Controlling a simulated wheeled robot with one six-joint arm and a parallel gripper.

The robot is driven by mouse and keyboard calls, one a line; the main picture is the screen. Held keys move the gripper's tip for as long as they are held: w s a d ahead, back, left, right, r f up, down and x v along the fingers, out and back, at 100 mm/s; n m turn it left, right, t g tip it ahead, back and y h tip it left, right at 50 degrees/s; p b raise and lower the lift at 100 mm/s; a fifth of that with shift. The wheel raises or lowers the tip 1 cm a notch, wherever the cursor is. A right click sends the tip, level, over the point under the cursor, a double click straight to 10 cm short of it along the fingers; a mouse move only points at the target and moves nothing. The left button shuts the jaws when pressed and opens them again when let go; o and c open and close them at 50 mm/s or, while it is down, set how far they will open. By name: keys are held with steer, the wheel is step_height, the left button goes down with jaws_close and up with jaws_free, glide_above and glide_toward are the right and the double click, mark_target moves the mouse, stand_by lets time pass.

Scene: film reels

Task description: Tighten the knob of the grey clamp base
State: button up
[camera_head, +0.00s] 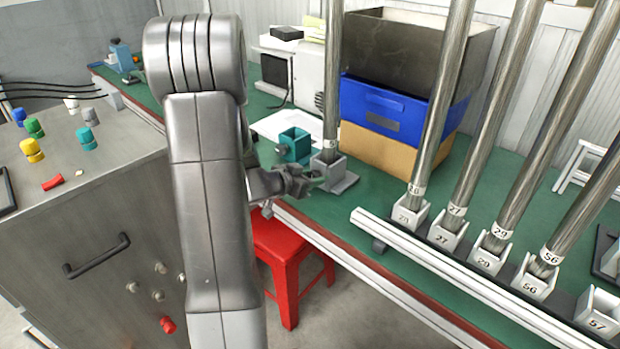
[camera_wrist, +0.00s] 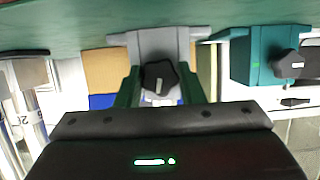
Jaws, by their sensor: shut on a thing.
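The grey clamp base (camera_head: 345,184) stands on the green table near its front edge, with an upright metal pole (camera_head: 333,90) in its socket. In the wrist view the picture is upside down, and the grey clamp base (camera_wrist: 185,38) shows at top centre. Its black lobed knob (camera_wrist: 160,78) faces me and carries a pale mark. My gripper (camera_head: 308,181) reaches the knob from the left. In the wrist view the two green fingers of my gripper (camera_wrist: 161,88) lie either side of the knob, shut on it. In the head view the knob is mostly hidden by my gripper.
A teal clamp base (camera_head: 297,143) stands close behind; its knob shows in the wrist view (camera_wrist: 287,64). Stacked boxes (camera_head: 385,110) stand behind the pole. A rack rail (camera_head: 445,262) with several numbered poles lies at right. A red stool (camera_head: 275,250) stands below the table edge.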

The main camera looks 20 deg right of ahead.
steer(key=m+t+b, duration=0.1)
steer(key=b, duration=0.1)
steer(key=m+t+b, duration=0.1)
steer(key=m+b, duration=0.1)
steer(key=b, duration=0.1)
steer(key=shift+s+f+y, duration=0.1)
steer(key=shift+f+y, duration=0.2)
steer(key=shift+f, duration=0.05)
steer(key=m+t+b, duration=0.2)
steer(key=b, duration=0.3)
steer(key=shift+f+m+b, duration=0.15)
steer(key=shift+m+b, duration=0.15)
steer(key=shift+b, duration=0.1)
steer(key=m+t+b, duration=0.1)
steer(key=m+b, duration=0.1)
steer(key=b, duration=0.4)
steer(key=shift+s+m+t+b, duration=0.1)
steer(key=shift+m+t+b, duration=0.2)
steer(key=shift+b, duration=0.05)
steer(key=b, duration=0.1)
steer(key=m+b, duration=0.1)
steer(key=b, duration=0.1)
steer(key=shift+r+m+t, duration=0.2)
steer(key=shift+m+t, duration=0.1)
steer(key=shift+t, duration=0.1)
steer(key=shift+r, duration=0.1)
steer(key=o, duration=1)
steer(key=shift+r, duration=0.1)
